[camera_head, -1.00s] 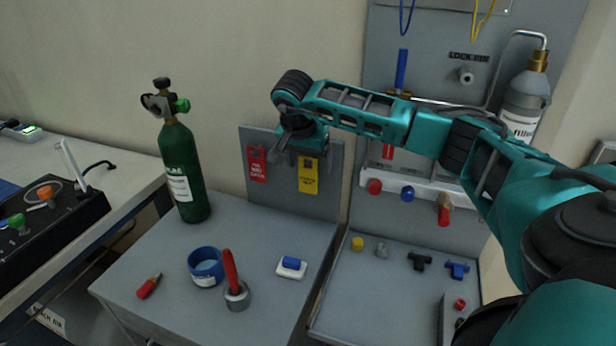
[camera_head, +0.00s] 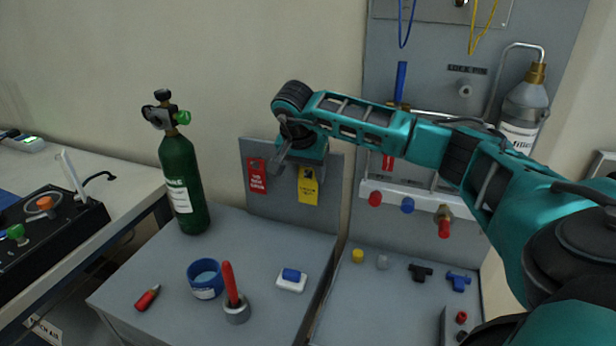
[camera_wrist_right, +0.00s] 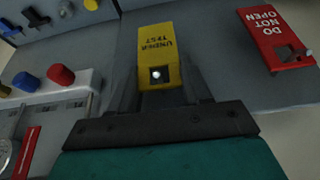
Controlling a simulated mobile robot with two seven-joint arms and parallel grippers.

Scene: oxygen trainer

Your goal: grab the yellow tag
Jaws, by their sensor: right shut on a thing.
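The yellow tag (camera_head: 308,190) hangs on the small grey upright board (camera_head: 285,205), to the right of a red tag (camera_head: 257,175). In the right wrist view the yellow tag (camera_wrist_right: 158,55) reads "UNDER TEST" and has a square hole with a bright peg end in it. My right gripper (camera_head: 298,165) is at the top of the yellow tag; in the wrist view its dark fingers (camera_wrist_right: 158,85) lie on both sides of the tag, shut on it. The tag still sits against the board. My left gripper is not in view.
The red "DO NOT OPEN" tag (camera_wrist_right: 275,38) hangs close beside. A green cylinder (camera_head: 183,185) stands left of the board.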

